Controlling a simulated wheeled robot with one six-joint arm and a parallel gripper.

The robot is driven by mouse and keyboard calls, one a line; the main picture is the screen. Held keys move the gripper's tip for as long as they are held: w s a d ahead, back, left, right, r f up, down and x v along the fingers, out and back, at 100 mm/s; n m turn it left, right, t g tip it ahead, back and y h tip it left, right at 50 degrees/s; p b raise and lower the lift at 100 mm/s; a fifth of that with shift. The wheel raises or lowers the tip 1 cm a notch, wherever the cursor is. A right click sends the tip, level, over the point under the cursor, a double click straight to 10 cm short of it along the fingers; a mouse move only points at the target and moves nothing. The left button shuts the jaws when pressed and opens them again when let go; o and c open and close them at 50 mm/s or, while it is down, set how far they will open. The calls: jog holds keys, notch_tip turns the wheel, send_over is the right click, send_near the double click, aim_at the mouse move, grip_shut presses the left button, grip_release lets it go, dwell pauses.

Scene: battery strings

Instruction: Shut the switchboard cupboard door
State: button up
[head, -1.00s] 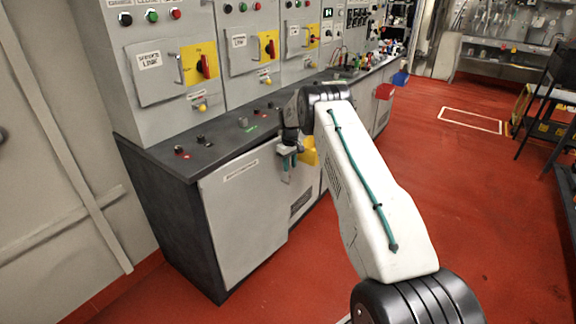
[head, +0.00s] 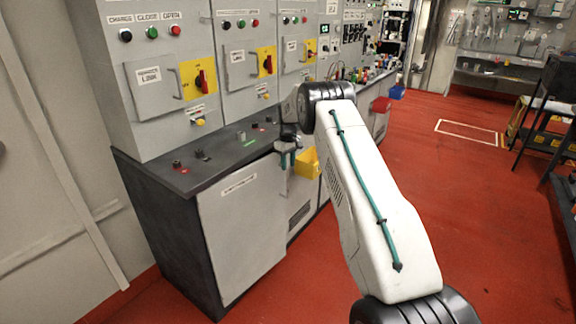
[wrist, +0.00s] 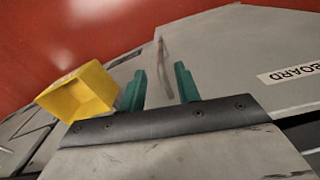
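The switchboard cupboard door (head: 243,232) is the grey panel with a label strip near its top, under the dark counter. It looks closed or nearly closed; I cannot tell exactly. In the wrist view the door (wrist: 230,55) fills the right, with part of its label showing. A thin upright handle (wrist: 163,62) is at its left edge. My gripper (head: 288,160) is at the door's upper right, by the handle. In the wrist view its two teal fingers (wrist: 162,88) are apart, with the handle beyond the gap between them. I cannot tell whether they touch the door.
A yellow bin (head: 307,164) hangs on the front just right of my gripper, and close on the left in the wrist view (wrist: 78,92). The dark counter (head: 200,165) carries small knobs. Red floor (head: 480,220) is clear to the right.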

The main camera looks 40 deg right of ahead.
jog(key=shift+a, duration=0.15)
grip_shut()
jog(key=s+a+r+m+t+h, duration=0.1)
jog(key=s+a+m+t+h, duration=0.1)
jog(key=a+t, duration=0.35)
jog(key=s+f+m+t+h, duration=0.1)
jog(key=s+f+t, duration=0.15)
jog(key=f, duration=0.25)
jog(key=s+f+m+t+h, duration=0.1)
jog(key=f+t, duration=0.2)
jog(key=f, duration=0.2)
jog(key=s+f+m+t+h, duration=0.1)
jog(key=s+f+t, duration=0.15)
jog(key=s, duration=0.25)
jog(key=s+f+m+t+h, duration=0.1)
jog(key=s+t, duration=0.2)
jog(key=s, duration=0.3)
jog(key=x, duration=1.4)
jog(key=shift+a+r, duration=0.25)
jog(key=shift+r, duration=0.05)
